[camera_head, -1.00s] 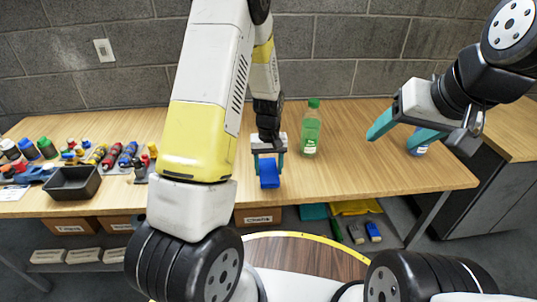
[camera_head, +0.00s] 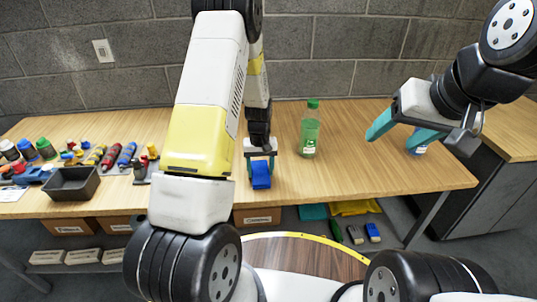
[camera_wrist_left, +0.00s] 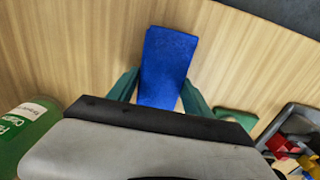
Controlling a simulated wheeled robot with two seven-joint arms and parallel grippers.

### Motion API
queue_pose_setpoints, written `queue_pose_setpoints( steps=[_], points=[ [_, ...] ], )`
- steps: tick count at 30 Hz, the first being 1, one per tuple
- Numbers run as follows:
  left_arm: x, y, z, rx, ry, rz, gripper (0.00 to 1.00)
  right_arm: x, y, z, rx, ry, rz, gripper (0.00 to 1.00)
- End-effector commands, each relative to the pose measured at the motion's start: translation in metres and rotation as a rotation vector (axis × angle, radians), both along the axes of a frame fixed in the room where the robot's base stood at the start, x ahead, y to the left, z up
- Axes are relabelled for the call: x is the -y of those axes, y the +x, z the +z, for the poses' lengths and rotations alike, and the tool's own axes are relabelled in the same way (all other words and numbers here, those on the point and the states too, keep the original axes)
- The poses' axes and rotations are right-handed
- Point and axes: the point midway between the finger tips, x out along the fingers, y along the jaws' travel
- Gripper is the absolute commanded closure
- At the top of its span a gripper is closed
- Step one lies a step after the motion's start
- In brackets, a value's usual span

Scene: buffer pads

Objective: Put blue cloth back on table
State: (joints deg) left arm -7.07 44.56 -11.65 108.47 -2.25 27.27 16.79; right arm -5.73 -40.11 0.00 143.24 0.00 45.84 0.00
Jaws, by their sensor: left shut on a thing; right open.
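The blue cloth (camera_head: 261,178) is a small folded blue block between the fingers of my left gripper (camera_head: 260,163) in the head view. In the left wrist view the cloth (camera_wrist_left: 167,66) stretches out between the two teal fingertips (camera_wrist_left: 160,92). My left gripper is shut on it, over the front part of the wooden table (camera_head: 350,172). Whether the cloth touches the tabletop cannot be told. My right gripper (camera_head: 400,130) is open and empty, above the right part of the table.
A green bottle (camera_head: 309,132) stands just right of my left gripper. A black tray (camera_head: 72,184) and several tools and bottles fill the table's left side. A blue-labelled item (camera_head: 420,148) is partly hidden behind my right gripper. The table's right front is clear.

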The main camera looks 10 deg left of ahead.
Motion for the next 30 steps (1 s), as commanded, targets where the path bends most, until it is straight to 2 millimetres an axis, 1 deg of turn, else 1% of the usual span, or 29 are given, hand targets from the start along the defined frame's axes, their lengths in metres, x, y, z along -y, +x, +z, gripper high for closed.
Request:
queue_pose_setpoints(
  steps=[1, 3, 4, 13, 17, 20, 27, 30],
  points=[
    [0.000, 0.000, -0.001, 0.000, 0.000, 0.000, 0.38, 0.000, 0.000, 0.000, 0.000, 0.000, 0.000, 0.37],
    [0.000, 0.000, -0.001, 0.000, 0.000, 0.000, 0.24, 0.000, 0.000, 0.000, 0.000, 0.000, 0.000, 0.37],
    [0.000, 0.000, -0.001, 0.000, 0.000, 0.000, 0.20, 0.000, 0.000, 0.000, 0.000, 0.000, 0.000, 0.37],
    [0.000, 0.000, 0.000, 0.000, 0.000, 0.000, 0.20, 0.000, 0.000, 0.000, 0.000, 0.000, 0.000, 0.37],
    [0.000, 0.000, 0.009, 0.001, -0.001, 0.000, 0.20, 0.000, 0.000, 0.000, 0.000, 0.000, 0.000, 0.37],
    [0.001, 0.001, 0.026, 0.003, 0.000, -0.001, 0.20, 0.000, 0.000, 0.000, 0.000, 0.000, 0.000, 0.37],
    [0.001, 0.001, 0.078, 0.004, -0.001, -0.002, 0.20, 0.000, 0.000, 0.000, 0.000, 0.000, 0.000, 0.37],
    [0.000, 0.000, 0.097, 0.002, 0.000, -0.002, 0.20, 0.000, 0.000, 0.000, 0.000, 0.000, 0.000, 0.37]
  ],
)
